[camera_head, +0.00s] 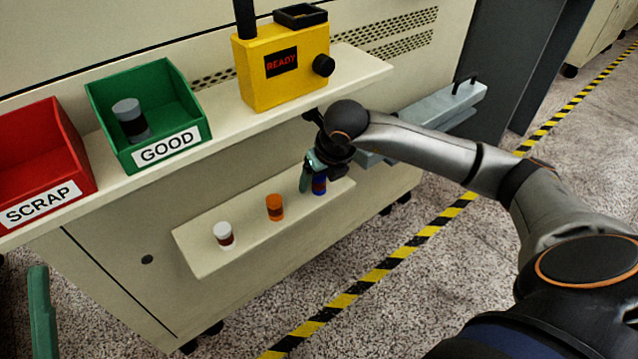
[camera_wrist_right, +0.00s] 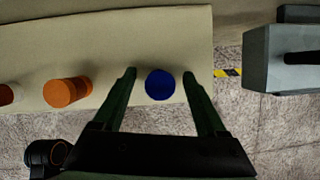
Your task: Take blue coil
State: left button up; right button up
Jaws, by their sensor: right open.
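The blue coil (camera_head: 320,186) stands on the lower shelf (camera_head: 212,259), at its right end. In the right wrist view the blue coil (camera_wrist_right: 160,84) shows its round top between the two green fingers. My right gripper (camera_head: 309,181) is open around the coil, with a gap on each side in the wrist view (camera_wrist_right: 160,88). In the head view the gripper partly hides the coil. At the lower left a green piece (camera_head: 40,310) shows, likely part of my left gripper; its jaws cannot be made out.
An orange coil (camera_head: 275,207) and a white coil (camera_head: 223,234) stand to the left on the same shelf. Above are a red SCRAP bin (camera_head: 75,150), a green GOOD bin (camera_head: 185,118) holding a grey coil (camera_head: 130,118), and a yellow READY box (camera_head: 262,88).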

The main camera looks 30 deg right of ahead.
jog(key=shift+f, duration=0.1)
jog(key=shift+c, duration=0.2)
grip_shut()
dwell(0.4)
